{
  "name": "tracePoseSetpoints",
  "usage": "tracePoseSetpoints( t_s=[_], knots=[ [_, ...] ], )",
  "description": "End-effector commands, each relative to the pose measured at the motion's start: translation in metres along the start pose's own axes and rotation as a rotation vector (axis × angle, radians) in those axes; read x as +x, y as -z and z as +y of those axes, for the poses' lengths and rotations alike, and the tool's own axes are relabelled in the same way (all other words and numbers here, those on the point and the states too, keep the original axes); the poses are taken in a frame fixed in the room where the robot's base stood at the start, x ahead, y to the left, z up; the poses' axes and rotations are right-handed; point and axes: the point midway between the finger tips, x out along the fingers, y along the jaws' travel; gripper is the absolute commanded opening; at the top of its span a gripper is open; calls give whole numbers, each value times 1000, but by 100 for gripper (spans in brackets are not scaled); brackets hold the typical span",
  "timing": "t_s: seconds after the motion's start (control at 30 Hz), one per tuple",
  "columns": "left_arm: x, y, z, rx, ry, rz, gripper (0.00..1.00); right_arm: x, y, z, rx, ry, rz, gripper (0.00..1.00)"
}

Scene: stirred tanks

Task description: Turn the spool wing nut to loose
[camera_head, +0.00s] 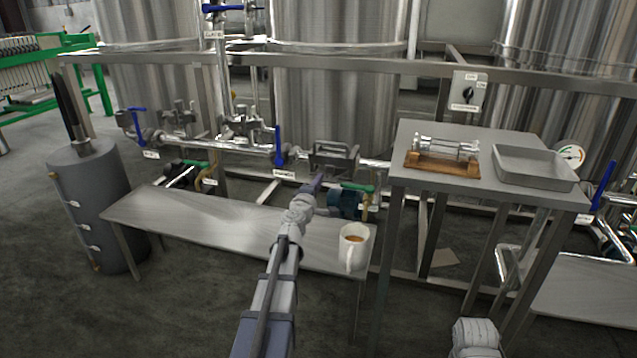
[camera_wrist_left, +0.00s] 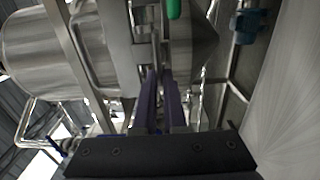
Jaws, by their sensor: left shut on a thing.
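My left gripper (camera_head: 317,182) reaches from the front to the pipe run below the middle tank. Its fingers touch the metal fitting (camera_head: 335,157) in that pipe line. In the left wrist view my left gripper (camera_wrist_left: 160,78) shows two narrow dark purple fingers close together, shut on a small part at the pipe fittings. I take this part to be the wing nut; the fingers hide most of it, and its turned position cannot be told. My right gripper is out of view.
A low steel bench (camera_head: 210,222) lies in front of the pipes, with a white mug (camera_head: 354,246) at its right end. A higher table (camera_head: 420,195) holds a glass-and-metal piece on a wooden cradle (camera_head: 440,163) and a grey tray (camera_head: 535,168). Blue valve handles (camera_head: 278,146) stick up nearby.

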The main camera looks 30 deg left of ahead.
Motion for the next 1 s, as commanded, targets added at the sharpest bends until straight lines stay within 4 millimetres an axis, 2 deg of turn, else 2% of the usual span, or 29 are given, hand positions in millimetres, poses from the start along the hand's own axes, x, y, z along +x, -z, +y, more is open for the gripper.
tracePoseSetpoints(
  t_s=[0.17,0.2,0.47,0.77,1.0],
  knots=[
    [-1,0,0,2,0,1,0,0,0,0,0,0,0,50],
    [-1,0,0,2,0,1,10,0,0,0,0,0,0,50],
    [0,0,0,2,0,1,39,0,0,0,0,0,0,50],
    [-2,0,0,2,0,0,39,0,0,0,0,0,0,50],
    [-23,0,0,2,0,1,39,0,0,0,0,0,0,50]
  ],
)
